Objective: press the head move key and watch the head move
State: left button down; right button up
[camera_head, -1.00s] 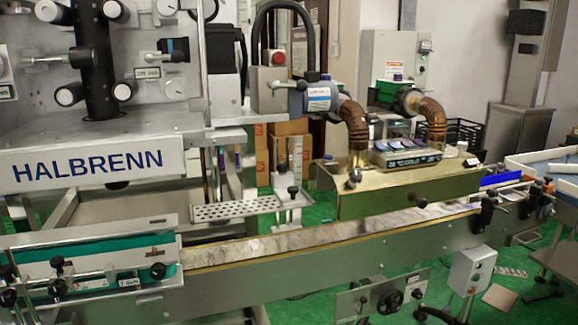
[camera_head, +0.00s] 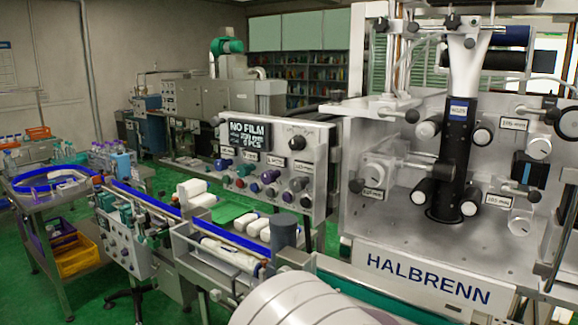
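The control panel (camera_head: 320,150) stands in the middle of the head view. Its dark display (camera_head: 250,134) reads NO FILM, with smaller lines below that are hard to read. Several coloured knobs and buttons (camera_head: 270,178) sit in rows below and beside the display. Their labels are too small to read, so I cannot tell which one is the head move key. The HALBRENN machine (camera_head: 425,277) fills the right side, with a dark vertical column (camera_head: 456,150) on its face, possibly the head. Neither gripper is in view.
A conveyor with a blue rail (camera_head: 147,203) carries several white containers (camera_head: 228,211) below the panel. A side table (camera_head: 50,208) with crates stands at left. Green floor (camera_head: 105,295) is open at lower left.

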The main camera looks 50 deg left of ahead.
aim_at(305, 202)
jog(key=u, duration=1.95)
